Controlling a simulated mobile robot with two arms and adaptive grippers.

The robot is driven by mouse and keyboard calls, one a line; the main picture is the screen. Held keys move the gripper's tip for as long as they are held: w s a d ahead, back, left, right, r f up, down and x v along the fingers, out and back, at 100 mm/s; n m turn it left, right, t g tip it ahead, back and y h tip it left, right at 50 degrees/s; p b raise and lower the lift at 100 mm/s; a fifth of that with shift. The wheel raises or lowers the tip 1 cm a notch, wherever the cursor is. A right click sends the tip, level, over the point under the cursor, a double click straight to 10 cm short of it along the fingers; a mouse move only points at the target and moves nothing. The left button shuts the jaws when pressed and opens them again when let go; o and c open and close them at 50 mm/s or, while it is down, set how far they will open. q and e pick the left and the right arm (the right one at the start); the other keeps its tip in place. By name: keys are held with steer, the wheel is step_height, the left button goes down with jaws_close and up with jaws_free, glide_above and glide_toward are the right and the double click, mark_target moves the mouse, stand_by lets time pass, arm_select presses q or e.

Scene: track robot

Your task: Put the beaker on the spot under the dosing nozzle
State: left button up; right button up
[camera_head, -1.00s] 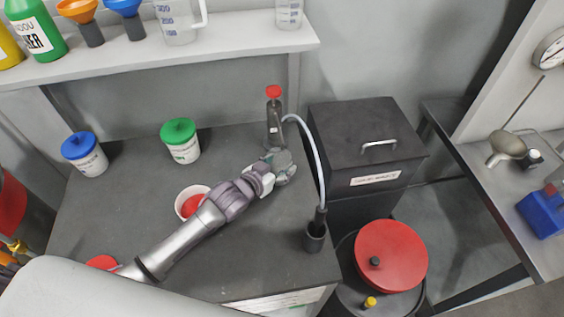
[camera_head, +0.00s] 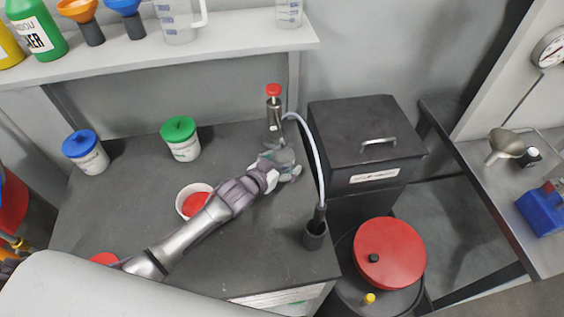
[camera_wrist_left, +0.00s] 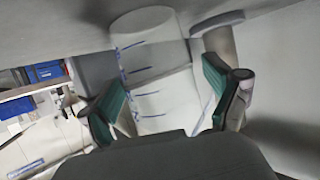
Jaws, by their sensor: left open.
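The clear beaker (camera_wrist_left: 155,75) with blue graduation marks stands between the two fingers of my left gripper (camera_wrist_left: 165,105) in the left wrist view. The fingers are open, one on each side of it. In the head view the beaker (camera_head: 284,156) shows as a small pale shape at the foot of the dosing stand, partly hidden by my left gripper (camera_head: 281,168). The dosing nozzle stand (camera_head: 274,115) is a grey upright with a red top, just behind the beaker. The spot beneath is hidden, so exact centring cannot be told. My right gripper is out of view.
A white cup with red contents (camera_head: 194,201) sits beside my left forearm. A green-lidded jar (camera_head: 181,140) and a blue-lidded jar (camera_head: 86,153) stand at the back left. A pale hose runs to a dark holder (camera_head: 315,235). A black box (camera_head: 366,140) stands right of the bench.

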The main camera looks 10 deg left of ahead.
arm_select(q)
steer(key=shift+r, duration=0.2)
steer(key=b+v, duration=0.1)
steer(key=v, duration=0.6)
steer(key=shift+s+a, duration=0.1)
steer(key=shift+s, duration=0.15)
